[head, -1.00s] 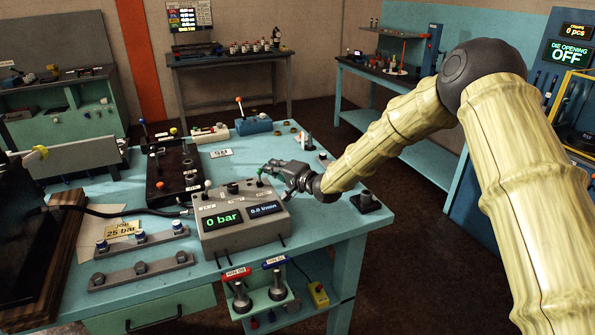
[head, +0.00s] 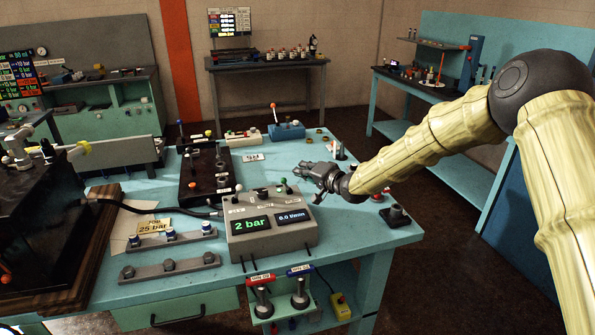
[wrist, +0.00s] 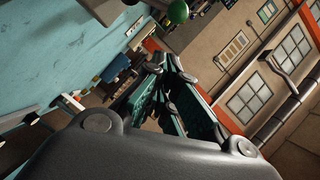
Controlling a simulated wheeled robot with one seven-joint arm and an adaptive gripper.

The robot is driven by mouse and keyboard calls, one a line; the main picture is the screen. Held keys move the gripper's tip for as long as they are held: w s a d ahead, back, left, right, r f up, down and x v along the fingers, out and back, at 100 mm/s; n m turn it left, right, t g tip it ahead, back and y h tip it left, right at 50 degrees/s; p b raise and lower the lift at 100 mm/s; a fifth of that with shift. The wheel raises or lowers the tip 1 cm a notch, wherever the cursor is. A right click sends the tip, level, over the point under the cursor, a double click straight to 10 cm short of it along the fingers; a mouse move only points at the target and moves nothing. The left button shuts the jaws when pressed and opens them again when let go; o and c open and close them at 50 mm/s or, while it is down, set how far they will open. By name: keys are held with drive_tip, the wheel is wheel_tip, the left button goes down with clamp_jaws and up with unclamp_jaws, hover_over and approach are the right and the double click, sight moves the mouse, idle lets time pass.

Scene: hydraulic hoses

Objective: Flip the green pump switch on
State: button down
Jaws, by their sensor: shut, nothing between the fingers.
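The grey pump unit (head: 270,228) sits on the blue table, its green display reading 2 bar and a second display beside it reading 0.0 l/min. The green pump switch (head: 284,185) is a small green-knobbed lever on the right of its top. My gripper (head: 302,168) is shut and empty, just behind and right of the green knob, apparently not touching it. The lever's exact tilt is too small to tell.
A white-knobbed lever (head: 238,188) and a black knob (head: 262,193) share the unit's top. A black manifold block (head: 208,175) stands behind left.

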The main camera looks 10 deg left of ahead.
drive_tip(key=w+d+b+v, duration=0.1)
drive_tip(key=b+v, duration=0.1)
drive_tip(key=v, duration=0.8)
drive_tip(key=shift+r+b, duration=0.25)
drive_tip(key=shift+b, duration=0.15)
drive_tip(key=shift+d, duration=0.1)
